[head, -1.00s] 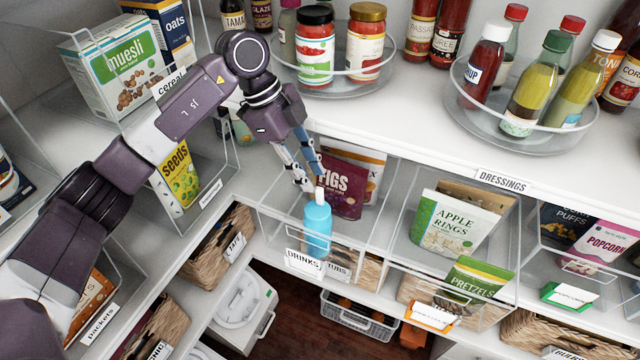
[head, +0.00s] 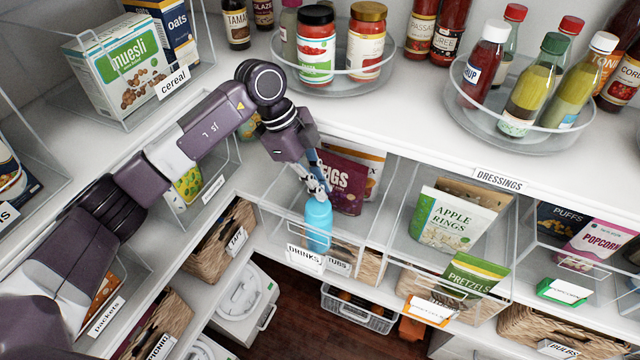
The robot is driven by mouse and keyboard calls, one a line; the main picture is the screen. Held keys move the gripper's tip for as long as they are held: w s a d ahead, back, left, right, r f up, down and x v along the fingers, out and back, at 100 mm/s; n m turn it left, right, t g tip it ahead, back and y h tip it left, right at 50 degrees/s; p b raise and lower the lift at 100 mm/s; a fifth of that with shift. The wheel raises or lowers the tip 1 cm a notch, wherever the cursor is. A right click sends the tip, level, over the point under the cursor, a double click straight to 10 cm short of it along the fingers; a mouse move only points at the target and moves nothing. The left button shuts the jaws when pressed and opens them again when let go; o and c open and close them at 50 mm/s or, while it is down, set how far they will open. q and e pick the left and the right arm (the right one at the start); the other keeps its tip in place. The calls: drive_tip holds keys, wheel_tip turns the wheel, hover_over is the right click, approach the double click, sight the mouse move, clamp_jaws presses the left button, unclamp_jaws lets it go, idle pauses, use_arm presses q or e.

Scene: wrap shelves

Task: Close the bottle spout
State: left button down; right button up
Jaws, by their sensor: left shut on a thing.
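The blue bottle (head: 317,230) stands upright at the front of a clear bin on the lower shelf, behind the drinks label. My left gripper (head: 317,191) reaches down from the upper left and is shut at the bottle's top, on the spout. The fingers cover the spout, so its angle cannot be told. My right gripper is not in view.
A figs bag (head: 347,185) stands close behind the bottle. The drinks label (head: 305,259) is in front of it. The upper shelf edge (head: 420,155) lies above the bins. An apple rings bag (head: 447,220) is in the bin to the right.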

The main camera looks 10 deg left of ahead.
use_arm(q)
drive_tip(key=shift+s+a+f+t+b, duration=0.1)
drive_tip(key=shift+s+f+t+b, duration=0.15)
drive_tip(key=shift+t+b, duration=0.4)
drive_tip(key=t+b, duration=0.1)
drive_tip(key=b, duration=0.2)
drive_tip(key=s+t+h+b, duration=0.1)
drive_tip(key=b, duration=0.3)
drive_tip(key=s+f+m+t+h+b, duration=0.1)
drive_tip(key=t+b, duration=0.1)
drive_tip(key=b, duration=0.1)
drive_tip(key=shift+a+b, duration=0.3)
drive_tip(key=shift+s+t+b, duration=0.2)
drive_tip(key=shift+t+b, duration=0.15)
drive_tip(key=shift+b, duration=0.65)
drive_tip(key=shift+r, duration=0.1)
drive_tip(key=c, duration=2)
unclamp_jaws()
drive_tip(key=shift+c, duration=0.2)
drive_tip(key=shift+a, duration=0.1)
drive_tip(key=v, duration=0.7)
drive_tip(key=shift+a, duration=0.2)
